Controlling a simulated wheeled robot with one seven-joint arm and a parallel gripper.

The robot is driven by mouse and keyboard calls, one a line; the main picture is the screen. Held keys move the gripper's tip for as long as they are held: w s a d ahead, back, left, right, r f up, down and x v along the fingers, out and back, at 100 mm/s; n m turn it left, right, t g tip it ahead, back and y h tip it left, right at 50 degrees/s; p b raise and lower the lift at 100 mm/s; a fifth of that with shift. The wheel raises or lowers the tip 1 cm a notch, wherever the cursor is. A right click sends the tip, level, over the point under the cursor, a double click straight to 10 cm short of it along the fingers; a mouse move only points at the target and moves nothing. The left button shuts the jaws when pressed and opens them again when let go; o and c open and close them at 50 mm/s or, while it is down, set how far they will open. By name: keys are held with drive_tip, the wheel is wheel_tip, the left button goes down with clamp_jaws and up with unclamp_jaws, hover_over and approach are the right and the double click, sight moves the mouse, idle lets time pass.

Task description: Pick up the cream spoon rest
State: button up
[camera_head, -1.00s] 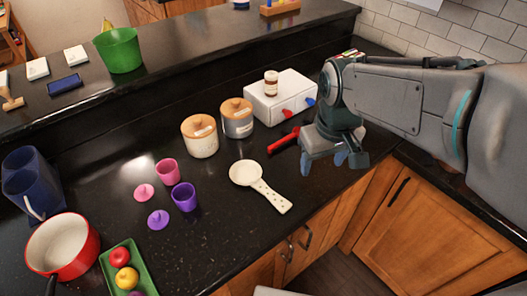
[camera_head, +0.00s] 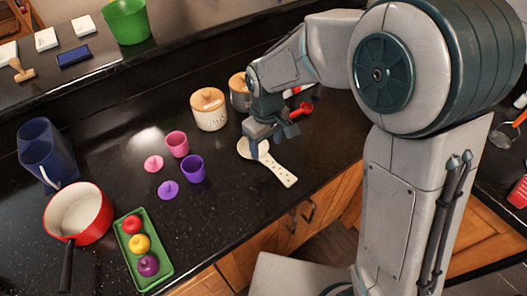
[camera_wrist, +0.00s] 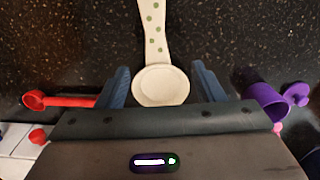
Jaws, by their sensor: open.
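The cream spoon rest (camera_head: 277,170) lies flat on the dark counter, its dotted handle pointing toward the front edge. Its round bowl is partly hidden by my gripper in the head view. In the wrist view the spoon rest (camera_wrist: 160,85) has its bowl between my two blue fingers, with the handle running up and away. My gripper (camera_wrist: 160,88) is open, with one finger on each side of the bowl and a gap at each side. In the head view my gripper (camera_head: 267,146) is over the bowl; its exact height above the counter is hard to tell.
Pink (camera_head: 177,144) and purple (camera_head: 193,169) cups with lids stand left of the spoon rest. Canisters (camera_head: 209,110) stand behind it. A red-handled utensil (camera_wrist: 60,100) lies beside my gripper. A green tray of fruit (camera_head: 142,248) and a red pot (camera_head: 79,213) are further left.

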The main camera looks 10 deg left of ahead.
sight(267, 159)
drive_tip(key=shift+w+f+p, duration=0.15)
drive_tip(key=shift+f+p, duration=0.25)
drive_tip(key=shift+f, duration=1.05)
drive_tip(key=shift+w+f+p, duration=0.15)
drive_tip(key=shift+f+p, duration=0.25)
drive_tip(key=shift+f, duration=1.05)
drive_tip(key=c, duration=1.2)
